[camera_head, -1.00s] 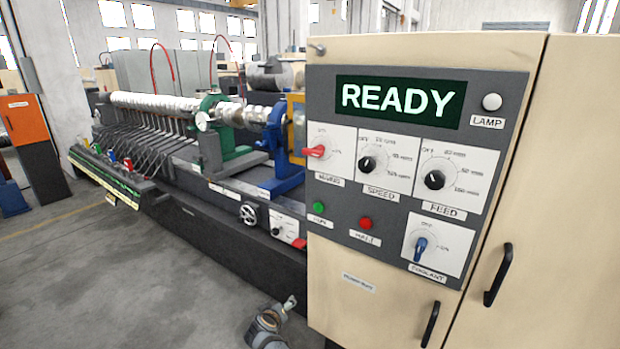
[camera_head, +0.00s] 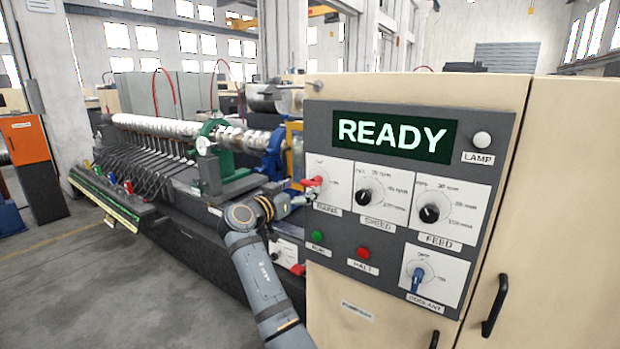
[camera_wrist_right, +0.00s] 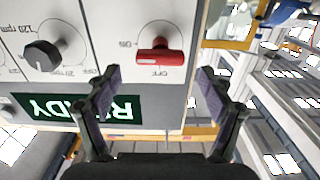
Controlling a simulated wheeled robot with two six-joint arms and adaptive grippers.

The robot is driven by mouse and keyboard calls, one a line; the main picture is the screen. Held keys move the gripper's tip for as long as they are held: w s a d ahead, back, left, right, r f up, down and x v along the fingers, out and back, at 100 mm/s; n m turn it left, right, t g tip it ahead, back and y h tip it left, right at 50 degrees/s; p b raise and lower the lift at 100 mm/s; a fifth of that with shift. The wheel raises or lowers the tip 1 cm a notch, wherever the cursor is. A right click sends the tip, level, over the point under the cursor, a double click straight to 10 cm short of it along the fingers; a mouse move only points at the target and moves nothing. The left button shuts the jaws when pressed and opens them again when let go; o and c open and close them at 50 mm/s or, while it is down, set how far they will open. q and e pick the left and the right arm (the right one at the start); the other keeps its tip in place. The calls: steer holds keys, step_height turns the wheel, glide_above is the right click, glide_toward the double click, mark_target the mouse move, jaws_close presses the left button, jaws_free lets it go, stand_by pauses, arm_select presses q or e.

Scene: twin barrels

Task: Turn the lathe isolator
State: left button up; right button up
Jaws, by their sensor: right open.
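The red switch handle (camera_head: 312,182) is at the upper left of the grey control panel. I take it as the lathe isolator; its plate label looks like MAINS. In the right wrist view the red handle (camera_wrist_right: 160,57) lies crosswise, with ON and OFF printed on the white plate. My right gripper (camera_head: 306,192) is at the panel's left edge, close to the handle. In the wrist view its two fingers (camera_wrist_right: 160,78) are spread apart, with the handle between and just beyond the tips. Nothing is held. My left gripper is not in view.
The panel carries a READY display (camera_head: 391,133), black speed (camera_head: 364,197) and feed (camera_head: 429,213) knobs, a blue coolant knob (camera_head: 417,280), and green (camera_head: 317,237) and red (camera_head: 363,253) buttons. The lathe bed with a long shaft (camera_head: 165,127) stands left. Grey floor is open front left.

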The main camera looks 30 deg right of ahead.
mark_target(308, 183)
steer(key=p+x, duration=0.1)
steer(key=x, duration=0.3)
steer(key=shift+w+d, duration=0.1)
steer(key=shift+d, duration=0.15)
steer(key=shift+w+d+p, duration=0.1)
steer(key=shift+d+p, duration=0.15)
steer(key=shift+p, duration=0.05)
steer(key=c, duration=1.2)
steer(key=shift+o, duration=0.2)
steer(key=shift+f, duration=0.1)
